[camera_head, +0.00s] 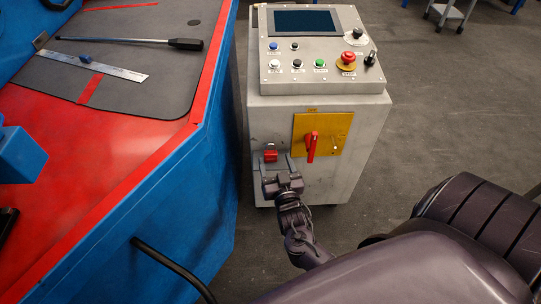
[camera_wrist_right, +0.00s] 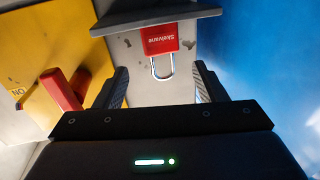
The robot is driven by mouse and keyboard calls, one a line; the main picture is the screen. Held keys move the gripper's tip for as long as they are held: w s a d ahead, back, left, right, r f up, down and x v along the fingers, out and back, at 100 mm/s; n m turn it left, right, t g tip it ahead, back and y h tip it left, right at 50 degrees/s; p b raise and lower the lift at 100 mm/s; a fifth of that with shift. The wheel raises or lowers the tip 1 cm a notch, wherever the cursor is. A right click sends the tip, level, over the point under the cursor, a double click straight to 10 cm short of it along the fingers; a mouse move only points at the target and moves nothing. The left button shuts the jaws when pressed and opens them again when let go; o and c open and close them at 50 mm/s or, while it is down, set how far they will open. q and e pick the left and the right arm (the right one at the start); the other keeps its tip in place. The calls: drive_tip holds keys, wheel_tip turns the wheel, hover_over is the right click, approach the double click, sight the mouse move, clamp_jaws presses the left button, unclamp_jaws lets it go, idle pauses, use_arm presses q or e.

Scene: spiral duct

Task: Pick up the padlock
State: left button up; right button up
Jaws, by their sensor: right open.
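The padlock (camera_head: 271,156) has a red body and a metal shackle. It is at the lower front of the grey control cabinet. In the right wrist view the padlock (camera_wrist_right: 160,40) shows pale lettering, and its shackle points toward my gripper. Its body meets a dark grey ledge (camera_wrist_right: 130,22). My right gripper (camera_head: 277,164) is open in front of the cabinet. In the right wrist view its fingers (camera_wrist_right: 161,78) stand apart on either side of the shackle's line, with the padlock body beyond them and not gripped. My left gripper is out of view.
The cabinet (camera_head: 259,120) carries a yellow plate (camera_head: 336,124) with a red switch handle (camera_head: 311,146) beside the padlock. A blue machine (camera_head: 190,190) with a red top edge stands close on the left. Open floor (camera_head: 450,115) lies to the right.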

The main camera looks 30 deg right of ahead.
sight(271, 152)
drive_tip(key=b+x, duration=0.1)
drive_tip(key=x, duration=0.4)
drive_tip(key=shift+w+f, duration=0.15)
drive_tip(key=shift+w, duration=0.25)
drive_tip(key=c, duration=1.1)
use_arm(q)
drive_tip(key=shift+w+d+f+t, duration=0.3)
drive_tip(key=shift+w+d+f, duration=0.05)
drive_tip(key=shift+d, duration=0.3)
